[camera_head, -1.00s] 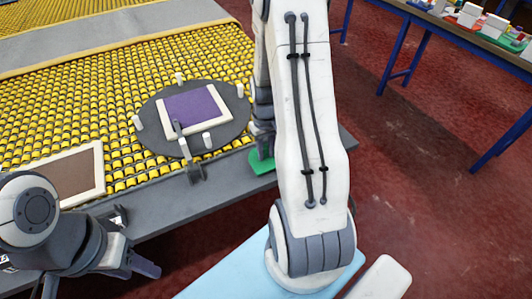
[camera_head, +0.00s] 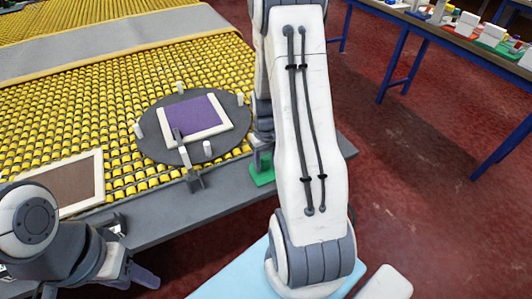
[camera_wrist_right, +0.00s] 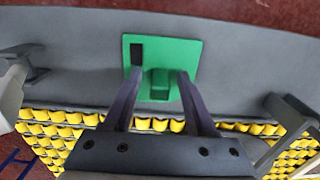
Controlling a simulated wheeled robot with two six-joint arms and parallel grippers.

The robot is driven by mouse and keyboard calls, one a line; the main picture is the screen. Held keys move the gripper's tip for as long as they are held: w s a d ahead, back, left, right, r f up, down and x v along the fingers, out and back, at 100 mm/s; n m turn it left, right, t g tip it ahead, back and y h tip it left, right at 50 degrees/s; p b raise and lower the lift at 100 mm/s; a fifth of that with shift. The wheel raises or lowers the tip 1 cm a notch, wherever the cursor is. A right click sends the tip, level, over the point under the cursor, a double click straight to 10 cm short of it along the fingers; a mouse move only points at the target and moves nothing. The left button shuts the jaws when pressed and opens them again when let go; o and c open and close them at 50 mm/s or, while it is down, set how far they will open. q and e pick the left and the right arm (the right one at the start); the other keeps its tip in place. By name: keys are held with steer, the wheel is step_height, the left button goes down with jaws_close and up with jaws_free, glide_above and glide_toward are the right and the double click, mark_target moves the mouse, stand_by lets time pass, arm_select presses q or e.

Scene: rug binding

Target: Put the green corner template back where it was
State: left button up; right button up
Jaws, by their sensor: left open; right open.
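The green corner template (camera_head: 262,172) lies flat on the grey table edge, partly hidden by my right arm in the head view. In the right wrist view the template (camera_wrist_right: 185,52) is a green plate with a raised green block and a dark patch in one corner. My right gripper (camera_wrist_right: 159,78) is open, with its two fingers reaching over the plate on either side of the block; I cannot tell if they touch it. My left gripper (camera_head: 131,252) is open and empty at the lower left, away from the template.
A dark round turntable (camera_head: 160,150) holds a purple rug piece (camera_head: 193,114) with a pale border, with white posts around it. A brown rug piece (camera_head: 70,185) lies at left on yellow rollers. A bench (camera_head: 450,35) with coloured items stands at back right.

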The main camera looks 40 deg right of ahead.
mark_target(266, 160)
step_height(266, 160, up, 12)
steer(key=s+a+r+n, duration=0.1)
steer(key=a+r+n, duration=0.15)
steer(key=a, duration=0.75)
steer(key=s+a+r+n, duration=0.2)
steer(key=a+n, duration=0.1)
steer(key=a, duration=0.8)
steer(key=s+a+r+n+y, duration=0.1)
steer(key=s+a+n, duration=0.3)
steer(key=s+a, duration=0.5)
steer(key=s, duration=0.4)
steer(key=shift+a, duration=0.4)
steer(key=shift+w+r, duration=0.1)
